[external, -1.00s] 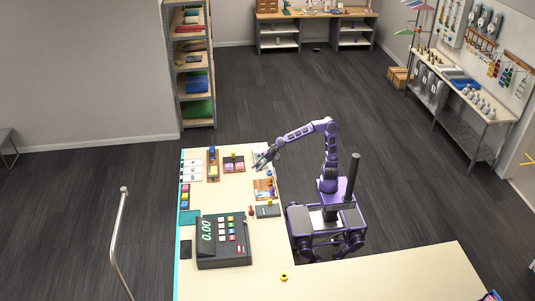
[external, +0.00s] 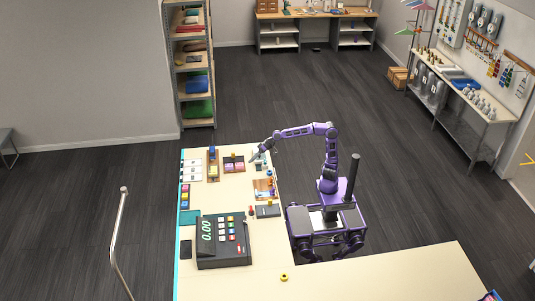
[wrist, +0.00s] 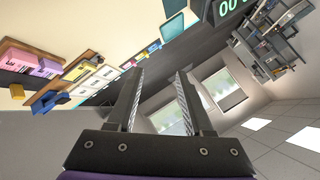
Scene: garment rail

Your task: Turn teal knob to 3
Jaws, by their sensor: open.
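A small teal item (external: 259,164), which looks like the teal knob, stands on the counter (external: 232,190) near its right edge in the external view. It is too small to read any marks or its setting. My gripper (external: 254,156) is just above and left of it in the picture; I cannot tell whether they touch. In the wrist view my gripper (wrist: 160,72) has its two fingers apart with nothing between them. The knob cannot be made out there.
A cash register (external: 223,240) reading 0.00 stands farther along the counter. Pink and yellow blocks in a tray (external: 234,169), white cards (external: 191,171) and a wooden board (external: 264,188) lie around. A yellow ring (external: 284,277) lies on bare counter.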

